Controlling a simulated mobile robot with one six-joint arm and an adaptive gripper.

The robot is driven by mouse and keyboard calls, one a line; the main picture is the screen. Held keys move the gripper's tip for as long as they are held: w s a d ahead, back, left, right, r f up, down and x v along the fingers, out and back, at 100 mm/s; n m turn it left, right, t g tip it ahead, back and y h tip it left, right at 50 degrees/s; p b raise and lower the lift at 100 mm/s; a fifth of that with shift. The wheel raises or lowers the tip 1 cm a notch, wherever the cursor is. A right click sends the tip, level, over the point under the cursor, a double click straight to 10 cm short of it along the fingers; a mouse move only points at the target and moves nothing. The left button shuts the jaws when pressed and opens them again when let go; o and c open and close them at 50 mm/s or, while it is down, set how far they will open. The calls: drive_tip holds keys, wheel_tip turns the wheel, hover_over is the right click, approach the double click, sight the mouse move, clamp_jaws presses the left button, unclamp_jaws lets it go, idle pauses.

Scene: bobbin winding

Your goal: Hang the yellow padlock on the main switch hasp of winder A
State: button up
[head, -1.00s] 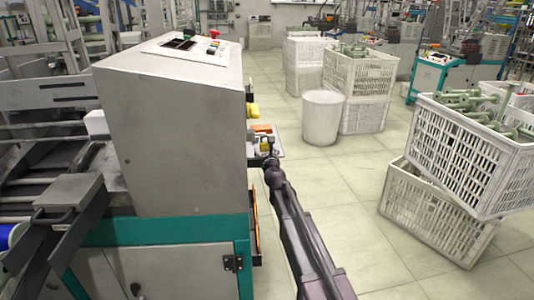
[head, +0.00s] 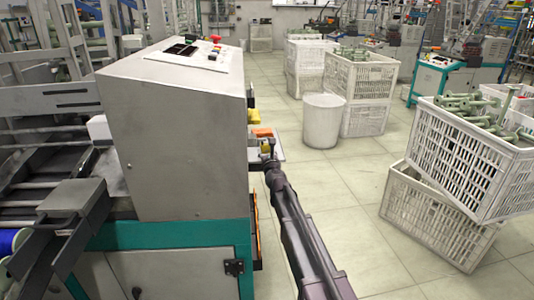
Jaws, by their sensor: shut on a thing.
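My gripper (head: 268,158) is at the far end of my dark arm, just right of the grey machine cabinet (head: 180,150). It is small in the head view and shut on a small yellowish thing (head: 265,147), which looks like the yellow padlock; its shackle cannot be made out. A larger yellow part (head: 254,117) sticks out from the cabinet's right side, farther back and apart from my gripper. The cabinet hides most of that side, so I cannot make out the main switch hasp or a winder label.
A white bin (head: 323,120) and stacked white crates (head: 362,90) stand behind. Tilted crates (head: 440,205) stand at right. The floor between is clear.

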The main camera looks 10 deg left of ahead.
drive_tip(key=shift+r+p, duration=1.75)
drive_tip(key=shift+r, duration=0.35)
wheel_tip(320, 180, up, 58)
drive_tip(key=p, duration=5.8)
drive_tip(key=shift+s, duration=0.2)
